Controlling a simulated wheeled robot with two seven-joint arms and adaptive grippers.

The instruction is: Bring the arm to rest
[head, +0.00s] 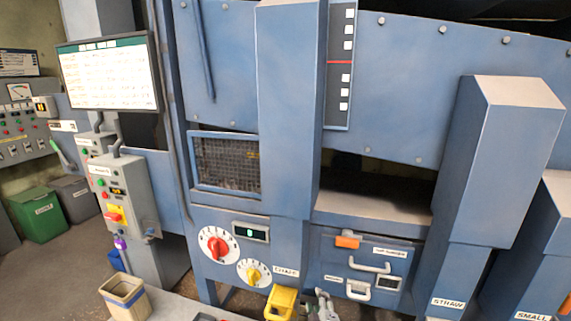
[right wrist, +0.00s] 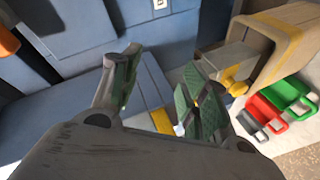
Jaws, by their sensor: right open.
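My right gripper (head: 326,305) shows at the bottom edge of the head view, small and partly cut off. It is below the blue drawer panel with pale handles and just right of a yellow bucket-like part (head: 281,301). In the right wrist view the two fingers of my right gripper (right wrist: 158,92) stand apart with nothing between them. Blue machine panels lie behind them. My left gripper is not in view.
A blue machine (head: 290,130) with a red dial (head: 215,246) and a yellow-centred dial (head: 254,273) fills the middle. A beige bin (head: 124,297) stands lower left. Red (right wrist: 268,119), green (right wrist: 290,94) and grey scoops lie at right in the wrist view. Floor shows at left.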

